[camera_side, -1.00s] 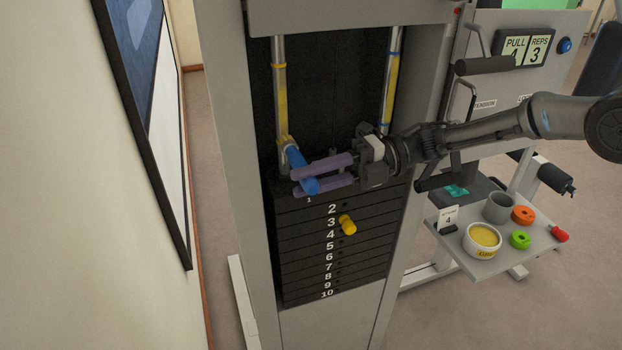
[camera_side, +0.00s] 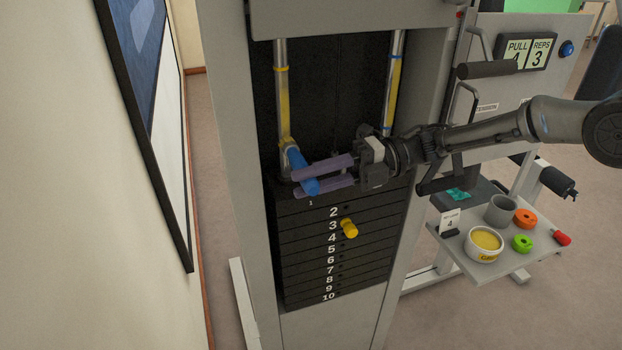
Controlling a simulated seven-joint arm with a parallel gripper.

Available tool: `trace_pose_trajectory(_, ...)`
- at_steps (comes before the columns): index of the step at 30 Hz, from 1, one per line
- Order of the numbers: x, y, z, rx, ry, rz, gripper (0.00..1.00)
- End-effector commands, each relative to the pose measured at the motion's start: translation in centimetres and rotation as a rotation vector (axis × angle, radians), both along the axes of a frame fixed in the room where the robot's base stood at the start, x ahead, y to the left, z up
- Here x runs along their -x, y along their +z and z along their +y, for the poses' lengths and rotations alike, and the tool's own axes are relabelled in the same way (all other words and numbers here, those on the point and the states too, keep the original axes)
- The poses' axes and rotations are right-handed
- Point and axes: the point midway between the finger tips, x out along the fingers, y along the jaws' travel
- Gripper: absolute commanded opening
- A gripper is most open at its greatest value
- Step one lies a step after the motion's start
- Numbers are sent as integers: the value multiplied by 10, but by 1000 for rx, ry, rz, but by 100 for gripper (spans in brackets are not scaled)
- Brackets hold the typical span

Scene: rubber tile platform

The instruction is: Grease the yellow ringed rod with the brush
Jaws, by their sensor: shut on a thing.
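The yellow ringed rod (camera_side: 283,95) is the left upright rod in the machine's opening. It has a yellow ring near the top and a yellow coating over its middle down to the brush. My gripper (camera_side: 300,181), with purple fingers, is shut on the blue handle of the brush (camera_side: 294,158). The brush is tilted, its head up against the lower part of the left rod. Whether the bristles touch it is too small to tell. The grease pot (camera_side: 484,255), a white bowl of yellow grease, stands on the side tray (camera_side: 480,274).
The right rod (camera_side: 393,85) has blue rings and yellow colour between them. Below is the numbered black weight stack (camera_side: 310,270) with a yellow pin (camera_side: 348,228). The tray also holds a grey cup (camera_side: 501,210), an orange ring (camera_side: 525,219) and a green ring (camera_side: 522,243).

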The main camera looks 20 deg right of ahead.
Motion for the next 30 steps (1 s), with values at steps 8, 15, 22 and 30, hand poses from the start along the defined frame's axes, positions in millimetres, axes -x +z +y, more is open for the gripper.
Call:
trace_pose_trajectory(8, 0, 11, 0, -1, -1, -3, 0)
trace_pose_trajectory(15, 0, 21, 0, 0, -1, -2, 0)
trace_pose_trajectory(22, 0, 21, 0, 0, -1, -2, 0)
trace_pose_trajectory(30, 0, 26, 0, -1, -1, -3, 0)
